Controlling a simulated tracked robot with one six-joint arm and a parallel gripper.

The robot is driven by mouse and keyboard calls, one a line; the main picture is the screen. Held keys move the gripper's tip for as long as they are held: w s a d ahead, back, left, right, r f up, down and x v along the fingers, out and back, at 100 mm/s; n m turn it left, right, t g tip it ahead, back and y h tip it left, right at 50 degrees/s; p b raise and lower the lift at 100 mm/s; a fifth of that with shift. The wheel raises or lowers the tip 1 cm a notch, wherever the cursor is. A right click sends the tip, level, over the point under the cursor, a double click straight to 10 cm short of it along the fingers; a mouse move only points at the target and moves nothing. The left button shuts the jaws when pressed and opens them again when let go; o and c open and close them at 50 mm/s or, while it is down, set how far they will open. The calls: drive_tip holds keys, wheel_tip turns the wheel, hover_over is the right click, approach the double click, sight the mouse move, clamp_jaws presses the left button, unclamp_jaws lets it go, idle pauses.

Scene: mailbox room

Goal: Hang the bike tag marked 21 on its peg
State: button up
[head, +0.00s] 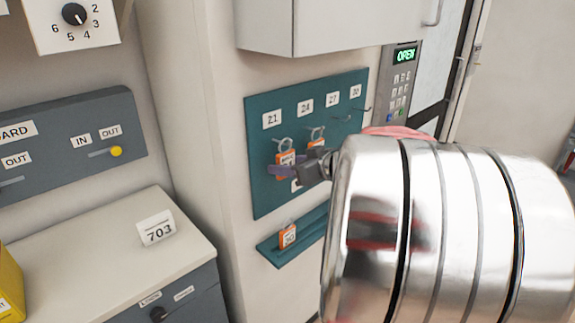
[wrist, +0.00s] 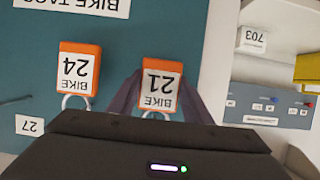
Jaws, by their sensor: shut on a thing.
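The orange bike tag marked 21 (wrist: 162,82) is between the purple fingers of my gripper (head: 284,168), which is shut on it. In the head view the tag (head: 286,158) is upright against the teal board (head: 262,200), below the label 21 (head: 271,119). Its ring shows above it, at about the height of the pegs. The peg at 21 is hidden, so I cannot tell whether the ring is around it. The wrist view shows the scene upside down.
The orange tag 24 (wrist: 78,68) hangs beside tag 21, close to my gripper. Bare pegs (head: 350,114) stick out to the right. Another orange tag (head: 288,235) stands on the teal ledge (head: 270,252) below. A grey-white cabinet (head: 330,28) overhangs the board.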

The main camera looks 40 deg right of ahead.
drive_tip(key=shift+w+f, duration=0.1)
drive_tip(key=shift+f, duration=0.25)
idle(0.5)
drive_tip(key=o, duration=1.1)
drive_tip(key=shift+o, duration=0.2)
drive_tip(key=v, duration=1.3)
drive_tip(key=shift+s+r, duration=0.15)
drive_tip(key=shift+s, duration=0.15)
